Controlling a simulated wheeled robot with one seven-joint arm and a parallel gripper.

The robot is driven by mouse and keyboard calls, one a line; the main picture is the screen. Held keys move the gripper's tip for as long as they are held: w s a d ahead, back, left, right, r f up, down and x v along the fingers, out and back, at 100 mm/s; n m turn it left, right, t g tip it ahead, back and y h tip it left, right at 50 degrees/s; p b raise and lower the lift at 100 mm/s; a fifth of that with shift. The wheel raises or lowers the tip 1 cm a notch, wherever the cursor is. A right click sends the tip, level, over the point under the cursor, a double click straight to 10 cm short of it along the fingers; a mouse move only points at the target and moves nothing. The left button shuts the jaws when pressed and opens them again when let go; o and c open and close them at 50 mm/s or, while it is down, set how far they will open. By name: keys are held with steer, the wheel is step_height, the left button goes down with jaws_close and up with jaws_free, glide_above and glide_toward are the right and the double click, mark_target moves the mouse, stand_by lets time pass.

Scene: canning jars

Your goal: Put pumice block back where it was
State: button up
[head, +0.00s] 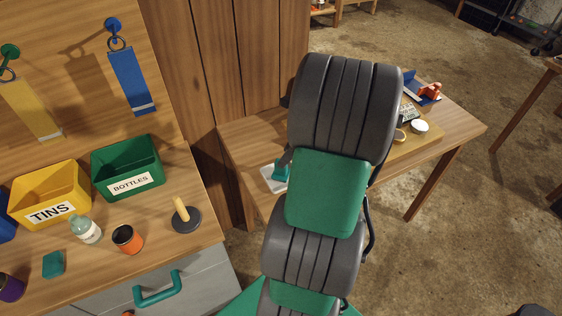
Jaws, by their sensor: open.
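I cannot make out a pumice block with certainty. A small teal block (54,264) lies on the wooden counter at the lower left and may be it. My own arm fills the middle of the head view and hides part of the table behind it. My gripper is not visible; the arm's upper links cover where it might be.
The wooden counter (205,222) holds a yellow TINS bin (50,190), a green BOTTLES bin (127,168), a bottle (86,230), an orange jar (127,239) and a dark-based tool (186,218). A wooden table (455,128) stands behind my arm, with a pale tray (268,180).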

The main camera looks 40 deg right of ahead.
steer(key=v, duration=0.7)
steer(key=w+a+r+n+g+h, duration=0.1)
steer(key=w+a+n, duration=0.1)
steer(key=a+n, duration=0.55)
steer(key=w+a+r+n, duration=0.1)
steer(key=w+a+n, duration=0.2)
steer(key=a+n, duration=0.45)
steer(key=s+a+n, duration=0.3)
steer(key=a+n, duration=0.4)
steer(key=s+a+n+h, duration=0.1)
steer(key=s+a+n, duration=0.2)
steer(key=a+n, duration=0.5)
steer(key=shift+r, duration=0.15)
